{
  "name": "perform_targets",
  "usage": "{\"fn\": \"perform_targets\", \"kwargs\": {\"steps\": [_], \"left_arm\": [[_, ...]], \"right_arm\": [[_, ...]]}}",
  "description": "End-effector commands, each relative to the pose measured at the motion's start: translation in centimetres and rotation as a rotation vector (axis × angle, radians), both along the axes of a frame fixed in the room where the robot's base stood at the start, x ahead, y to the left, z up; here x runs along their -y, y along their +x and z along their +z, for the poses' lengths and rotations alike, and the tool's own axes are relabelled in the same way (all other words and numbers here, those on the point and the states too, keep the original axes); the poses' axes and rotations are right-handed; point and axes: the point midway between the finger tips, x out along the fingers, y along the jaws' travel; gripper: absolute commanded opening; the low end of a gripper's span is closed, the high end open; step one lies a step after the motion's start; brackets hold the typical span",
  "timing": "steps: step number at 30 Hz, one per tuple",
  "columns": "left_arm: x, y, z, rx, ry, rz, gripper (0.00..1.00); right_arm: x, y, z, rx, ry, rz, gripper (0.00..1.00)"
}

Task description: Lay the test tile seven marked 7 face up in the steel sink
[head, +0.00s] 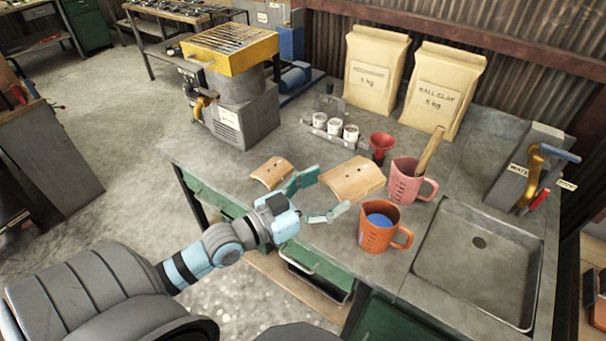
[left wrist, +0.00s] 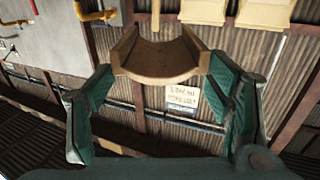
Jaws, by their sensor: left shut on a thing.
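A curved tan tile (head: 353,178) is between the fingertips of my left gripper (head: 333,190), which is shut on it. It appears above the bench, its outward-bulging side up in the head view. In the left wrist view the same tile (left wrist: 158,62) spans between the green fingers of the gripper (left wrist: 160,75). No number can be read on it. A second curved tan tile (head: 272,172) lies on the bench to the left; its mark is too small to read. The steel sink (head: 440,268) is at the right, empty, with a dark drain. My right gripper is not in view.
An orange jug (head: 376,238) with blue contents and a pink jug (head: 405,186) stand between the held tile and the sink. A red funnel (head: 381,142), small jars and clay bags (head: 374,78) are behind. A tap unit (head: 528,180) stands behind the sink.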

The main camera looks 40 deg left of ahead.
Motion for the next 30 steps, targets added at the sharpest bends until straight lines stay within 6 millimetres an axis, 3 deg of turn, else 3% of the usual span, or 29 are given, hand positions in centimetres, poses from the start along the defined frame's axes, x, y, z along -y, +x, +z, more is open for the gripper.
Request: {"fn": "perform_targets", "kwargs": {"steps": [1,6,10,17,21,24,27,30], "left_arm": [[-2.0,1.7,0.4,0.004,0.000,0.052,0.20],[-9.3,6.5,-1.2,0.007,-0.007,0.246,0.20],[-12.7,8.3,-2.3,-0.002,-0.011,0.345,0.20],[-13.6,8.7,-6.3,-0.006,-0.008,0.373,0.20],[-13.5,8.7,-12.9,-0.005,-0.012,0.370,0.20],[-13.5,8.7,-16.5,-0.006,-0.011,0.370,0.20],[-13.4,8.7,-18.6,-0.005,-0.012,0.369,0.20],[-13.4,8.7,-19.4,-0.005,-0.012,0.369,0.20]], "right_arm": [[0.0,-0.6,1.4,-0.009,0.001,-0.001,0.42],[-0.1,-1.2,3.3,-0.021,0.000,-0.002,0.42],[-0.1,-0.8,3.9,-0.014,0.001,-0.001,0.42],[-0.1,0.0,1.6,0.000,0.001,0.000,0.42],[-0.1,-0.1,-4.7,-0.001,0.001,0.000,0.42],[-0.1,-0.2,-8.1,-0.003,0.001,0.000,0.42],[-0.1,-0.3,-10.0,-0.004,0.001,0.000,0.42],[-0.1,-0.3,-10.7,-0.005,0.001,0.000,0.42]]}}
